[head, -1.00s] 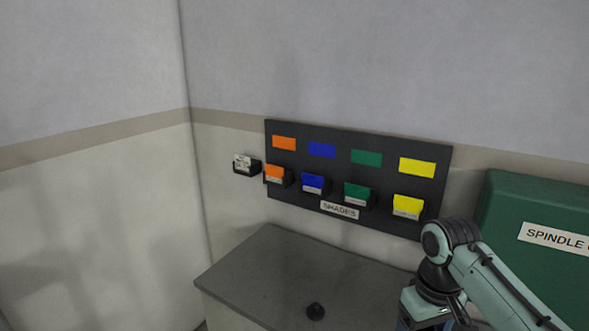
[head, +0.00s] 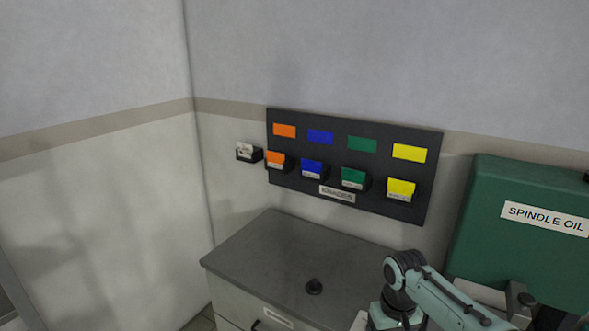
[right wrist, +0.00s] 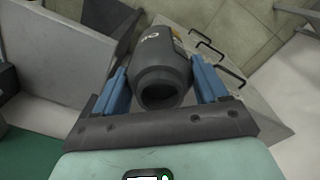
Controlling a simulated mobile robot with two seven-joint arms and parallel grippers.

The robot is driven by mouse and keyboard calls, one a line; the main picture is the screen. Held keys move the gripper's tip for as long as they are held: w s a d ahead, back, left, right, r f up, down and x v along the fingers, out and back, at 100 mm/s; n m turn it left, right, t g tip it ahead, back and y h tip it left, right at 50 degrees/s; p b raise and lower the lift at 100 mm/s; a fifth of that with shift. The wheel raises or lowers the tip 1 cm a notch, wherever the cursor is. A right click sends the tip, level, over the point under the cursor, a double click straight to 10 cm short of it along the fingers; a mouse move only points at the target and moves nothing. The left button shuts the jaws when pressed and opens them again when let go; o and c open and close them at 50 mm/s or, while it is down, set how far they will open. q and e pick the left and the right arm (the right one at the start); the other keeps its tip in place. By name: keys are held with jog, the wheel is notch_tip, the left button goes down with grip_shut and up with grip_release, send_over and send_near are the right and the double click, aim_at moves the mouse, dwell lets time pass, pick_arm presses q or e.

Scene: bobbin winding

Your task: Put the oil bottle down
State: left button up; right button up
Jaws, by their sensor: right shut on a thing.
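The oil bottle (right wrist: 158,65) is a dark grey cylinder with white lettering, seen in the right wrist view. My right gripper (right wrist: 160,75) is shut on it, with a blue finger on each side. In the head view my right arm comes in at the lower right, over the right end of the cabinet top; the gripper and the bottle are hidden or out of frame there. My left gripper is not in view.
A dark SHADES board (head: 375,164) with coloured card holders hangs above. A green SPINDLE OIL box (head: 500,255) is at the right.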

jog(key=s+a+f, duration=0.1)
jog(key=f, duration=0.8)
jog(key=s+a+f+m, duration=0.1)
jog(key=a+f, duration=0.1)
jog(key=f, duration=0.8)
jog(key=shift+s+f, duration=0.2)
jog(key=shift+s, duration=0.15)
